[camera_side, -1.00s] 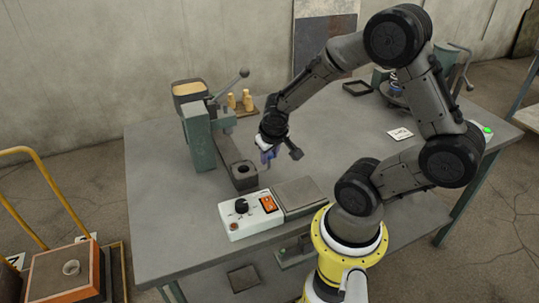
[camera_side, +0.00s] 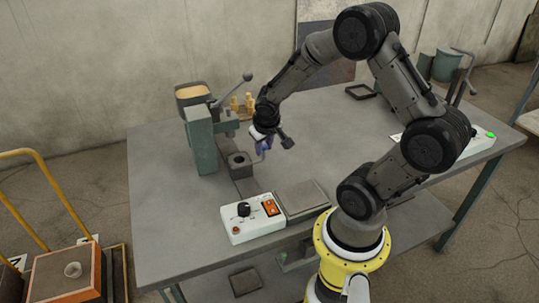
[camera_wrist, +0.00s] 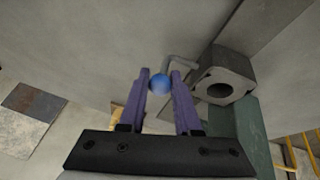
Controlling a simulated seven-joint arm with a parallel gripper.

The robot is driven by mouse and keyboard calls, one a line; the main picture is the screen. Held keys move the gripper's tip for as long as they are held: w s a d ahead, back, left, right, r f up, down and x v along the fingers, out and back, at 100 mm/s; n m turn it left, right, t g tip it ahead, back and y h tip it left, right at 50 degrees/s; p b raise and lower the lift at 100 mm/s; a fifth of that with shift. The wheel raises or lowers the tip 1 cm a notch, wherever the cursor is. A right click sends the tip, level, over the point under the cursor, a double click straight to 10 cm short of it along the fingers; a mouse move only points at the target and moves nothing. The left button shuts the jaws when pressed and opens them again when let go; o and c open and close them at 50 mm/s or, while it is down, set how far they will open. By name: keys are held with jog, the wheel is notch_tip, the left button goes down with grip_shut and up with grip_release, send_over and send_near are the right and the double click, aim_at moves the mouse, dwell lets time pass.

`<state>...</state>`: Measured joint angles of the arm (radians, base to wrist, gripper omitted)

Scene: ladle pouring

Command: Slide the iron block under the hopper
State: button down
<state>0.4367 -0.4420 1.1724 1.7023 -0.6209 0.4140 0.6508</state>
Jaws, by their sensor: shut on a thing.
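The iron block (camera_side: 240,159), dark grey with a round hole in its top, sits on a dark rail beside the green column, low in front of the hopper's arm. In the wrist view, the block (camera_wrist: 224,76) is right of my fingers, and a bent rod runs from it to a blue ball knob (camera_wrist: 159,84). My gripper (camera_side: 264,146) is shut on this knob; its purple fingers (camera_wrist: 160,88) stand on both sides of it.
A lever with a dark ball (camera_side: 247,77) sticks out from the hopper stand. Tan pieces (camera_side: 243,103) stand behind. A white control box (camera_side: 251,219) and a grey plate (camera_side: 302,197) are at the front.

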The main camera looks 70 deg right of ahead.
jog(key=shift+w+d+r, duration=0.1)
jog(key=shift+w+d, duration=1.05)
jog(key=shift+w, duration=0.05)
jog(key=c, duration=0.6)
grip_release()
jog(key=shift+s, duration=0.1)
jog(key=v, duration=1.3)
jog(key=shift+a+r, duration=0.25)
jog(key=shift+r, duration=0.1)
